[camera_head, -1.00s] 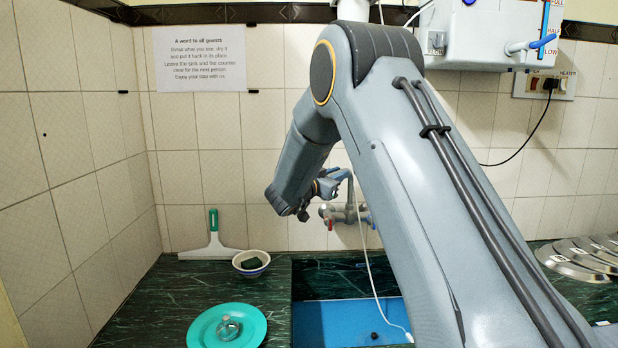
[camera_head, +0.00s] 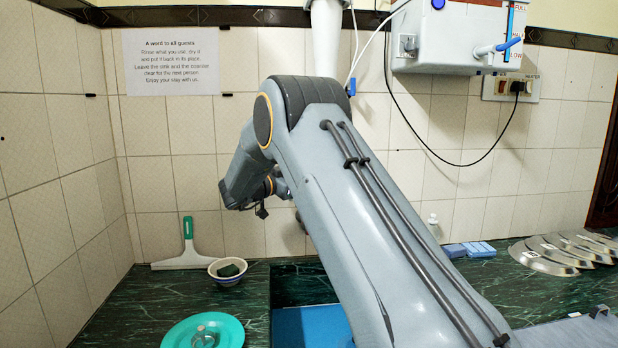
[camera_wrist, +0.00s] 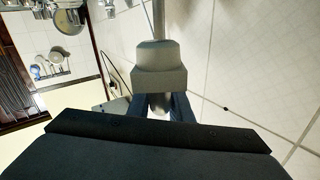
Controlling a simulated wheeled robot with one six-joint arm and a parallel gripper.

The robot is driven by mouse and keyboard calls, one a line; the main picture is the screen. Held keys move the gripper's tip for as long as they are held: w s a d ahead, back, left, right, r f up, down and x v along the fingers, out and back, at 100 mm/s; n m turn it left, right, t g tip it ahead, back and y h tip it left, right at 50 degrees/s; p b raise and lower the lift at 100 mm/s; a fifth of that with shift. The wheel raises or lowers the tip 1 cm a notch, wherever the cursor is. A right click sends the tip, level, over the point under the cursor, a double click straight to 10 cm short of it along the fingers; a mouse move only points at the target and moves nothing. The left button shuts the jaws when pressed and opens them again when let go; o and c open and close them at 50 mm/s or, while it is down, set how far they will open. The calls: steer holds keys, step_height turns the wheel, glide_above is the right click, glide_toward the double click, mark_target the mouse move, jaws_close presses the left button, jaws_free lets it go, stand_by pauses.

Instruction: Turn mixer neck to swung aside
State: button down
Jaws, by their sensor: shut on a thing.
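In the wrist view, my gripper (camera_wrist: 159,98) has its two dark blue fingers close on either side of a silvery piece of the mixer neck (camera_wrist: 160,106). A grey block sits at the fingertips, and a thin pale pipe runs on beyond it. In the head view, my gripper (camera_head: 282,188) shows small at the end of my arm, in front of the tiled wall. My arm hides the mixer body and most of the neck there, so the neck's exact angle cannot be told.
A white heater box (camera_head: 450,38) hangs on the wall at upper right. A squeegee (camera_head: 186,250), a bowl (camera_head: 227,281) and a teal plate (camera_head: 185,333) are on the dark counter at left. The blue sink (camera_head: 300,325) lies below my arm. Metal lids (camera_head: 545,262) lie at right.

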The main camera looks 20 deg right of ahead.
steer(key=c, duration=1.7)
jaws_free()
steer(key=shift+w+d, duration=0.1)
steer(key=shift+w, duration=0.05)
steer(key=shift+o, duration=0.2)
steer(key=shift+s+a, duration=0.2)
steer(key=shift+a, duration=0.45)
steer(key=b+v, duration=0.2)
steer(key=v, duration=0.4)
steer(key=shift+s+a, duration=0.2)
steer(key=shift+a, duration=0.1)
